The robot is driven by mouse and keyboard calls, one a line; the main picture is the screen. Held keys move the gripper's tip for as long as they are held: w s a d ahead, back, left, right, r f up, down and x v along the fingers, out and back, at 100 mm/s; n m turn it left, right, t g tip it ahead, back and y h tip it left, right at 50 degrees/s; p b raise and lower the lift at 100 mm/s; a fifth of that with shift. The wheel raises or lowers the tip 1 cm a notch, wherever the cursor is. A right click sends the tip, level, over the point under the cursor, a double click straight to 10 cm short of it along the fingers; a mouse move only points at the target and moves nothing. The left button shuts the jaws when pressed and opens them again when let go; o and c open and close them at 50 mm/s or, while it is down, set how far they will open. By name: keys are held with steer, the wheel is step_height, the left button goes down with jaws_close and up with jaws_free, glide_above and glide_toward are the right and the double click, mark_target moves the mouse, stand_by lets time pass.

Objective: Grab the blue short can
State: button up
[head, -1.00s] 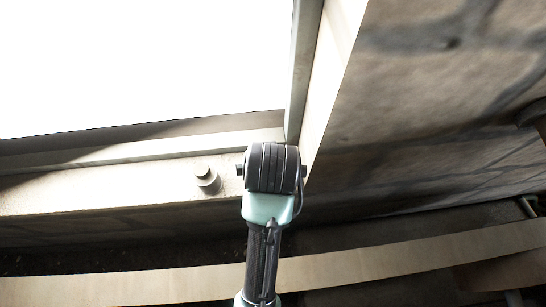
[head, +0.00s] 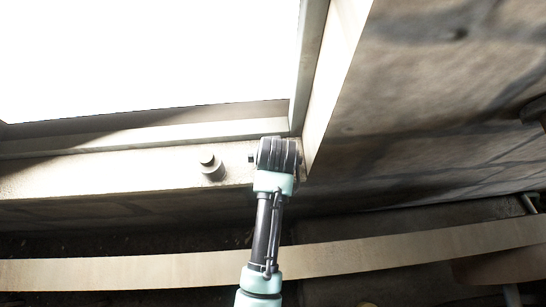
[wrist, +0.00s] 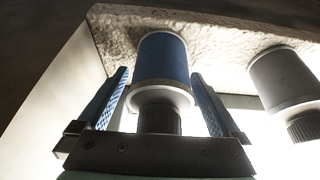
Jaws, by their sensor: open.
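The blue short can (wrist: 163,58) shows in the wrist view, a blue cylinder with a pale collar and a dark ribbed cap. It is against the pale, rough sill surface. My gripper (wrist: 160,73) is open, with one blue-lined finger on each side of the can. A gap shows between the can and each finger, so the can is between them but not clamped. In the head view my wrist (head: 278,155) is over the sill near the window corner and hides the can and the fingers.
A grey can (wrist: 285,80) stands close to the right in the wrist view. In the head view a pale can (head: 211,166) stands on the sill (head: 100,178) left of my wrist. The window frame (head: 308,70) and stone wall (head: 430,90) rise behind and to the right.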

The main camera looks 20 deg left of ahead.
steer(key=c, duration=1.5)
steer(key=shift+o, duration=0.2)
steer(key=shift+r, duration=0.1)
